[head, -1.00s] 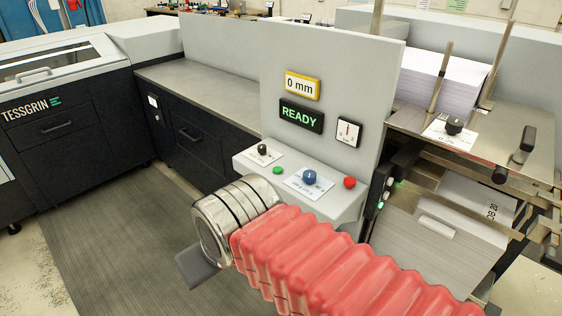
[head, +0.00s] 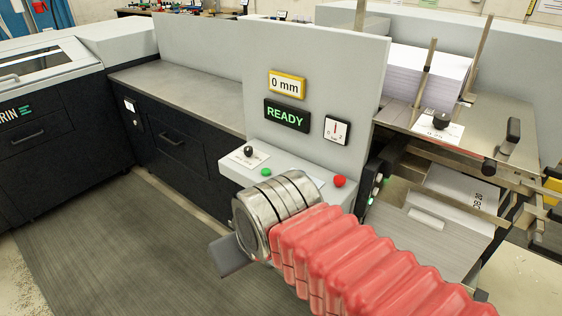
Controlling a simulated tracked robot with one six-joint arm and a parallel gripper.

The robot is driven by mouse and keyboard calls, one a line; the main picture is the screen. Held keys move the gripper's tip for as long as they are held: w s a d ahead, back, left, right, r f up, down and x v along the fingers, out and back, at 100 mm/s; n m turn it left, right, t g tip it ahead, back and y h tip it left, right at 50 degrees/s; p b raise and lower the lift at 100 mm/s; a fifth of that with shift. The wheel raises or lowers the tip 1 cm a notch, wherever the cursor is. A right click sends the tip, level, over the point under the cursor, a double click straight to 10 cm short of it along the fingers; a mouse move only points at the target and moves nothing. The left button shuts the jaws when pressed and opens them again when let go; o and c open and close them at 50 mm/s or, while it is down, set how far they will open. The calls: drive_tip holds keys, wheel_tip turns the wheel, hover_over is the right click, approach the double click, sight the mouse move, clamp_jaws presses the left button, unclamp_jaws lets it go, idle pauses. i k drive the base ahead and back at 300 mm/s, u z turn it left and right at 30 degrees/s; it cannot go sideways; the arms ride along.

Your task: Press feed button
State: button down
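The control panel (head: 228,176) is a grey sloped ledge in the middle of the head view. It carries a small green button (head: 266,172), a red button (head: 339,181) and a black knob (head: 248,151) on a white label. I cannot read which button is marked feed. My gripper (head: 229,257) shows only as a dark grey piece beyond the steel wrist, low and in front of the panel. The wrist overlaps the panel's front in the picture. Whether the fingers are open or shut is hidden. No contact with a button shows.
Above the panel are a yellow-framed "0 mm" display (head: 287,84), a green "READY" display (head: 287,115) and a gauge (head: 337,130). A paper stack (head: 420,72) stands on the feeder at the right. Dark cabinets (head: 175,138) stand left. The grey floor mat (head: 120,240) is clear.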

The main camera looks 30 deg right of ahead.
sight(265, 171)
drive_tip(key=i, duration=1)
drive_tip(key=z, duration=0.05)
